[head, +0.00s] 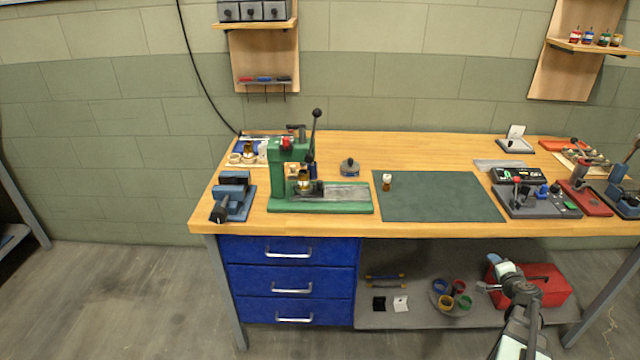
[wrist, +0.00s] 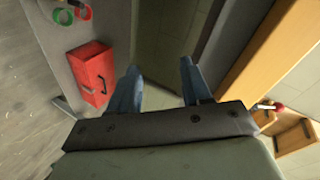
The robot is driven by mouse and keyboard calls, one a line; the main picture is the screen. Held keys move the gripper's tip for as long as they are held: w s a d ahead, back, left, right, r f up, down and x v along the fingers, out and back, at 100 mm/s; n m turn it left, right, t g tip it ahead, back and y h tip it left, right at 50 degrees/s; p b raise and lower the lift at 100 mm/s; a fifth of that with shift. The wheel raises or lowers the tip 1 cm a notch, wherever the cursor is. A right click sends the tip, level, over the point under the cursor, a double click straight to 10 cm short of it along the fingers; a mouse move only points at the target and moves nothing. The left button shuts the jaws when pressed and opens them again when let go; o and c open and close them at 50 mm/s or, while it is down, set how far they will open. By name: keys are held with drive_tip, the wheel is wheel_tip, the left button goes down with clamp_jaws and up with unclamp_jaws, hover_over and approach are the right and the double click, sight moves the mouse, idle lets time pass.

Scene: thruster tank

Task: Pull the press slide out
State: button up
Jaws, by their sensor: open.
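The green press (head: 290,165) stands at the left part of the workbench, with its black-knobbed lever pointing up. Its slide, a flat grey plate (head: 342,194), lies on the green base to the right of the press column. A brass-coloured cup (head: 304,183) sits under the press head; I cannot tell whether it rests on the slide. My gripper (head: 489,287) is in front of the bench at the lower right, far from the press. In the wrist view my gripper (wrist: 160,82) has its two blue fingers apart with nothing between them. The press is not in the wrist view.
A blue vise (head: 234,195) stands left of the press. A green mat (head: 440,197) with a small white-and-brown item (head: 387,182) lies to the right. A red toolbox (head: 545,285), also in the wrist view (wrist: 90,75), is on the lower shelf. Space before the drawers is clear.

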drive_tip(key=d+r+m+t+h, duration=0.2)
drive_tip(key=d+r+m+h, duration=0.35)
drive_tip(key=d+r, duration=1.1)
drive_tip(key=w+a+r+t+y, duration=0.2)
drive_tip(key=w+a+r+y, duration=0.2)
drive_tip(key=w+r, duration=0.15)
drive_tip(key=w+a+y, duration=0.5)
drive_tip(key=w+a, duration=0.3)
drive_tip(key=a, duration=0.1)
drive_tip(key=n+g+y, duration=0.2)
drive_tip(key=g+y, duration=1)
drive_tip(key=g, duration=0.5)
approach(322, 181)
drive_tip(key=v, duration=0.3)
drive_tip(key=shift+r, duration=0.15)
drive_tip(key=shift+s+a+h, duration=0.1)
drive_tip(key=shift+a+h, duration=0.15)
drive_tip(key=shift+a, duration=0.3)
drive_tip(key=x, duration=1.3)
drive_tip(key=shift+d, duration=0.1)
drive_tip(key=shift+c, duration=0.4)
